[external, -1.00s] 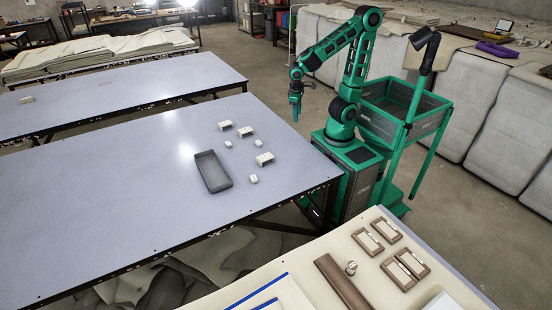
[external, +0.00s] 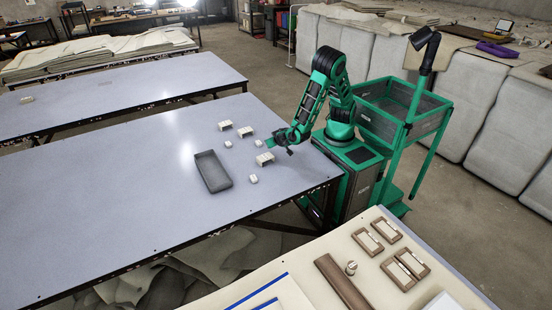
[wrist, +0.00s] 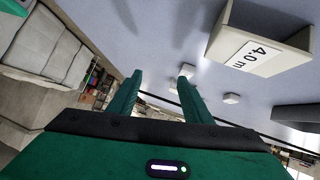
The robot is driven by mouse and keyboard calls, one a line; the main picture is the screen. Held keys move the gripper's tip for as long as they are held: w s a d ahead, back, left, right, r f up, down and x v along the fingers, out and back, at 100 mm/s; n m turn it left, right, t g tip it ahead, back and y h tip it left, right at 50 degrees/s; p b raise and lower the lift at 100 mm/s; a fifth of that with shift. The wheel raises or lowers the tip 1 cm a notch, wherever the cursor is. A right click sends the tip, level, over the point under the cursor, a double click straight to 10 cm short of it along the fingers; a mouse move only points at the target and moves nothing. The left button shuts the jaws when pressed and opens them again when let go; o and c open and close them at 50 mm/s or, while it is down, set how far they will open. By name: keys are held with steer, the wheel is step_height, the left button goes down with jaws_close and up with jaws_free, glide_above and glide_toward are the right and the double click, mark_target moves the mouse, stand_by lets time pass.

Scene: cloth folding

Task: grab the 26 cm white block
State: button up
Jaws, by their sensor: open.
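Several white blocks lie on the blue-grey table in the external view. The larger ones include a front block (external: 264,160), a back-left block (external: 225,126) and a back block (external: 246,132). Smaller ones are a middle block (external: 228,144) and a front block (external: 253,179). I cannot tell which one is 26 cm. My gripper (external: 272,144) is low over the table, close to the larger front block. In the wrist view my gripper (wrist: 160,76) is open, with nothing between its fingers.
A dark grey tray (external: 213,183) lies left of the blocks on the table (external: 110,200). The table's left part is free. A second table with brown frames (external: 325,262) stands in front. My base stands at the table's right edge.

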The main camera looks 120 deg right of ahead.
mark_target(259, 143)
steer(key=w+h, duration=0.1)
steer(key=w+a+f+t+h, duration=0.1)
steer(key=w+f+t, duration=0.1)
steer(key=shift+w+a+f+m+h, duration=0.15)
steer(key=shift+w+a+m+h, duration=0.15)
steer(key=shift+w+m+h, duration=0.1)
steer(key=x, duration=0.5)
steer(key=shift+d+f, duration=0.1)
steer(key=shift+d, duration=0.15)
steer(key=shift+w+r+x, duration=0.1)
steer(key=shift+w+x, duration=0.1)
steer(key=shift+x, duration=1.1)
steer(key=shift+w+r+x, duration=0.15)
steer(key=shift+x, duration=1.15)
steer(key=shift+d, duration=0.1)
steer(key=c, duration=1.1)
